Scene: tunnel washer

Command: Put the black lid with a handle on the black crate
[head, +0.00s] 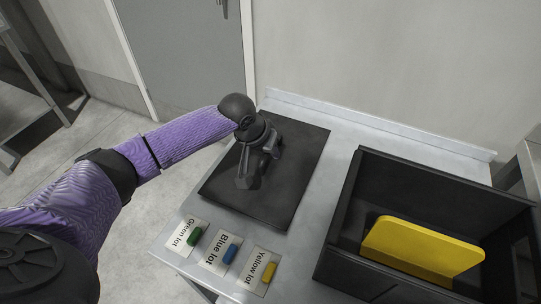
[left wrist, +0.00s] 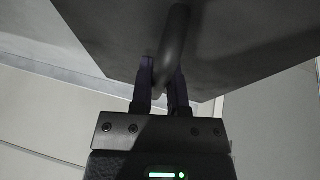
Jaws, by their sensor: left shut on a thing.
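The black lid (head: 300,160) is a flat dark square over the left part of the metal table. It also fills the top of the left wrist view (left wrist: 240,50). My left gripper (head: 250,172) is above the lid, with its fingers shut on the lid's dark curved handle (left wrist: 173,45). I cannot tell whether the lid rests on the table or is slightly above it. The open black crate (head: 430,185) stands to the right of the lid, apart from it. A yellow slab (head: 420,250) is inside the crate. My right gripper is not in view.
A low raised ledge (head: 380,122) runs along the back by the wall. A narrow strip of bare table separates lid and crate.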

